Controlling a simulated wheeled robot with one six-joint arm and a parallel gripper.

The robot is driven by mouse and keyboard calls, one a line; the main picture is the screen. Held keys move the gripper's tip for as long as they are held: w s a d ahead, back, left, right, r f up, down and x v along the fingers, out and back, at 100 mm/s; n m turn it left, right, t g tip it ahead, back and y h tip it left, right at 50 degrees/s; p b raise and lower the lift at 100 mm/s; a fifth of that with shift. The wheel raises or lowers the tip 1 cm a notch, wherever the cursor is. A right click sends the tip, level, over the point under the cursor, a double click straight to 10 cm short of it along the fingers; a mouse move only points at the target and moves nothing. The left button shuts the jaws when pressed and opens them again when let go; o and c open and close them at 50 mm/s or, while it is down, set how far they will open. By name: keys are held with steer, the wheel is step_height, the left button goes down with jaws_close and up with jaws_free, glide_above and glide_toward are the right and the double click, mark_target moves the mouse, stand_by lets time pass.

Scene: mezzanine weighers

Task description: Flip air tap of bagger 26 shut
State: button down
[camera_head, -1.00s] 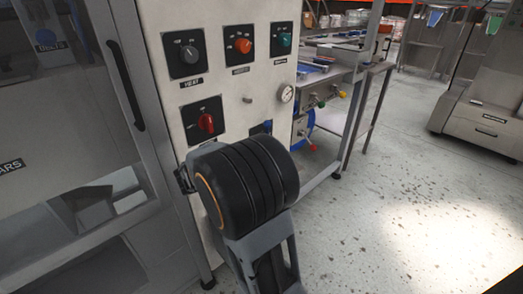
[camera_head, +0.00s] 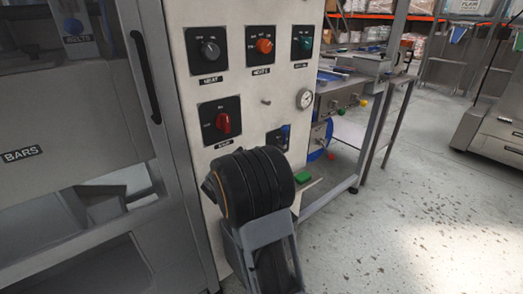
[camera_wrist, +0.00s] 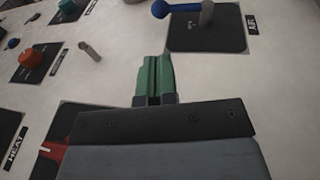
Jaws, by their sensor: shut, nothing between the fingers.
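The air tap (camera_head: 285,133) has a blue lever on a dark plate, low on the pale panel and partly hidden by my black wrist in the head view. In the wrist view the blue lever (camera_wrist: 180,8) shows at the top edge, lying across the plate labelled AIR (camera_wrist: 205,35); in the head view it points about upward. My gripper (camera_wrist: 153,78) has green fingertips, shut together and empty. They are apart from the lever, below and left of it in the wrist view. My wrist hides them in the head view. No number 26 is readable.
The panel also bears a dark HEAT knob (camera_head: 209,50), an orange knob (camera_head: 264,46), a green knob (camera_head: 304,43), a red switch (camera_head: 223,122), a peg (camera_wrist: 90,51) and a gauge (camera_head: 305,98). Open floor lies right.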

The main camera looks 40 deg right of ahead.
mark_target(283, 130)
steer(key=x, duration=1.2)
steer(key=shift+b, duration=0.3)
steer(key=shift+w+r, duration=0.1)
steer(key=shift+r, duration=0.05)
